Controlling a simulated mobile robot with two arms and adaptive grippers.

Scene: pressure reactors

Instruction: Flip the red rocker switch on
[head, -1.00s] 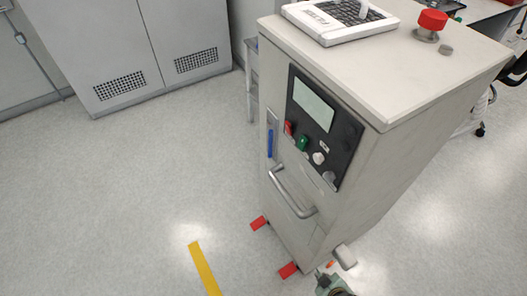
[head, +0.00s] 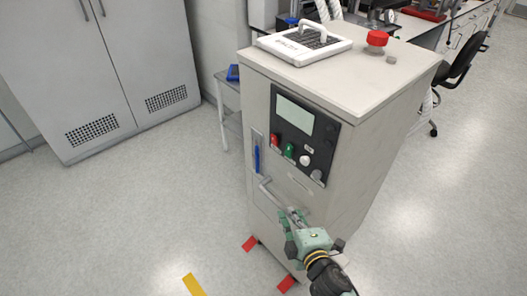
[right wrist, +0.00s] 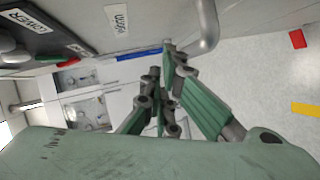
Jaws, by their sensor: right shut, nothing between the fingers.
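The red rocker switch (head: 275,139) sits at the left of the dark control panel (head: 327,140) on the front of the beige cabinet, beside a green switch (head: 289,150). Its position, on or off, is too small to read. My right gripper (head: 292,215) is shut and empty, below the panel and near the bar handle (head: 264,189). In the right wrist view the shut fingers (right wrist: 165,62) point towards the cabinet front, apart from the red switch (right wrist: 68,63) and green switch (right wrist: 45,58). My left gripper is not in view.
A blue handle (head: 257,159) is left of the panel. A white knob (head: 305,160) and grey knob (head: 317,175) are right of the switches. A keypad device (head: 305,42) and red mushroom button (head: 377,38) stand on top. The floor at left is clear.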

